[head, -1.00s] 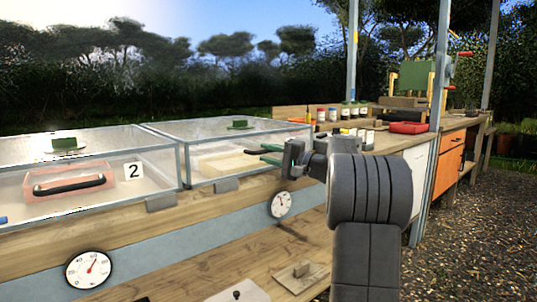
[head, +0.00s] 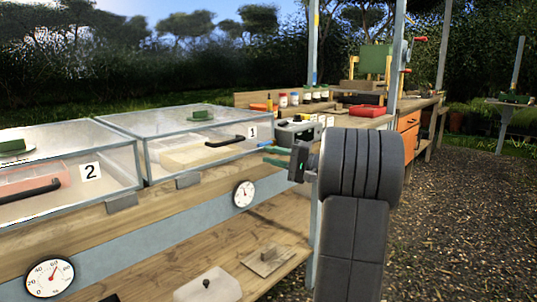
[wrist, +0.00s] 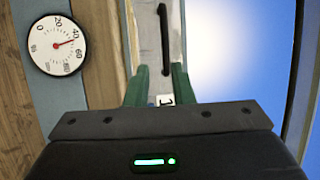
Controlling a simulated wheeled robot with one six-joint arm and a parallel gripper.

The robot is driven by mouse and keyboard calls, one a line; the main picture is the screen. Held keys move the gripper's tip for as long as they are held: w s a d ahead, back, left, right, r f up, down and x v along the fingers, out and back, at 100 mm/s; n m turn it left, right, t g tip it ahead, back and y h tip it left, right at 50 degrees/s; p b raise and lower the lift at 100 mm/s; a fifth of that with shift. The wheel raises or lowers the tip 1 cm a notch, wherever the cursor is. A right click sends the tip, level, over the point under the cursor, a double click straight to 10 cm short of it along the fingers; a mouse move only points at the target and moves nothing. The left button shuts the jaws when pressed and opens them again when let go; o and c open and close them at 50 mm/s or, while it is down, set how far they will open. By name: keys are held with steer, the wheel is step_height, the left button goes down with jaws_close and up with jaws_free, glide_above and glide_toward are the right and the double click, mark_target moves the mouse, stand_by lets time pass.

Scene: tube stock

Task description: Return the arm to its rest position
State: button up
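My gripper (head: 273,156) is at the end of my folded grey arm, right of the middle in the head view. Its two green fingers point left, in front of the near right corner of the glass-lidded case marked 1 (head: 176,128). In the wrist view my gripper (wrist: 160,84) has its fingers apart with nothing between them. The label 1 and a dark handle (wrist: 164,38) show beyond the fingers. I cannot tell how far the fingertips are from the glass.
A case marked 2 (head: 120,183) stands at the left. Round dials (head: 243,194) are on the bench front. A lower shelf (head: 225,268) holds small items. Open gravel (head: 450,200) lies to the right.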

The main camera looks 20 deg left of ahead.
mark_target(230, 143)
steer(key=a+b, duration=0.1)
steer(key=a, duration=0.3)
steer(key=a+r+b, duration=0.1)
steer(key=a, duration=0.3)
steer(key=w+a+b, duration=0.1)
steer(key=a, duration=0.3)
steer(key=shift+a+r, duration=0.3)
steer(key=shift+a, duration=0.05)
steer(key=shift+w+a+r+b, duration=0.15)
steer(key=shift+a+b, duration=0.2)
steer(key=shift+a, duration=0.25)
steer(key=shift+r, duration=0.2)
steer(key=shift+d, duration=0.15)
